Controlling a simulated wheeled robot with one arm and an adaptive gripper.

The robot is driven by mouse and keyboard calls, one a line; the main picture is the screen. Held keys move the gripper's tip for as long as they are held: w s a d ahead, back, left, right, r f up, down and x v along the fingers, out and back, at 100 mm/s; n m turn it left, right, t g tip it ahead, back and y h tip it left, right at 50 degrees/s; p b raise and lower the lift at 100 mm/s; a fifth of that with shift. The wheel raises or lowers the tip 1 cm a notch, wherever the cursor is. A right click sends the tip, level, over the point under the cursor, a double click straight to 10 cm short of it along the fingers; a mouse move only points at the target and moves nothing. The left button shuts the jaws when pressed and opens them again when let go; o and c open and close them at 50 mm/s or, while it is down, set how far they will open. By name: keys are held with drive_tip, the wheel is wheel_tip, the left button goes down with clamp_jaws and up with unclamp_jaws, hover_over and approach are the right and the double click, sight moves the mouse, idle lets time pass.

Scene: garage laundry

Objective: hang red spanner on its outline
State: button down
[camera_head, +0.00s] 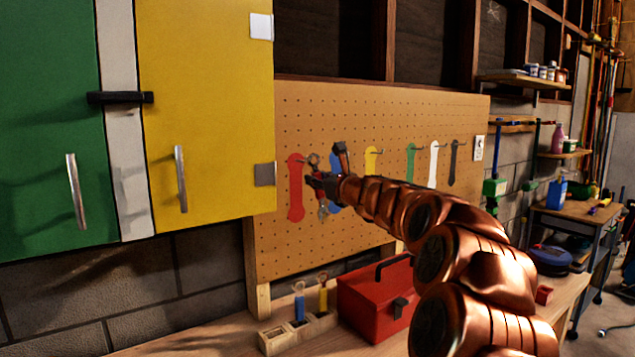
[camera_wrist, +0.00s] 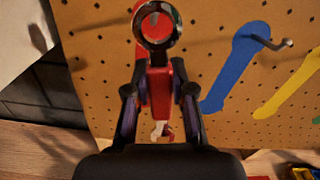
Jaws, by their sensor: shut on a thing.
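My gripper (camera_head: 326,180) is shut on the red spanner (camera_wrist: 158,88), gripping its red handle. The spanner is about upright, with its metal ring end (camera_wrist: 156,22) up and its other metal end (camera_head: 323,212) below the fingers. The red outline (camera_head: 295,192) is on the pegboard (camera_head: 350,225), just left of my gripper in the head view. In the wrist view, red shows behind and beside the ring, and most of the outline is hidden. I cannot tell whether the ring touches the red outline's hook.
Blue (camera_wrist: 232,68), yellow (camera_head: 371,158), green (camera_head: 410,160), white and black outlines run to the right, with hooks. A yellow cabinet (camera_head: 215,110) stands close on the left. Below are a red toolbox (camera_head: 365,300) and a wooden block (camera_head: 275,340) holding blue- and yellow-handled tools.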

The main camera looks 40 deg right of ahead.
sight(300, 179)
drive_tip(key=shift+w+d+f, duration=0.15)
drive_tip(key=shift+w, duration=1.9)
drive_tip(key=shift+w+f, duration=0.4)
drive_tip(key=shift+w, duration=0.1)
drive_tip(key=shift+w+f, duration=0.1)
drive_tip(key=shift+f, duration=0.05)
drive_tip(key=shift+f, duration=0.1)
drive_tip(key=c, duration=0.9)
unclamp_jaws()
drive_tip(key=s, duration=1.2)
drive_tip(key=shift+a, duration=0.35)
drive_tip(key=shift+a, duration=0.1)
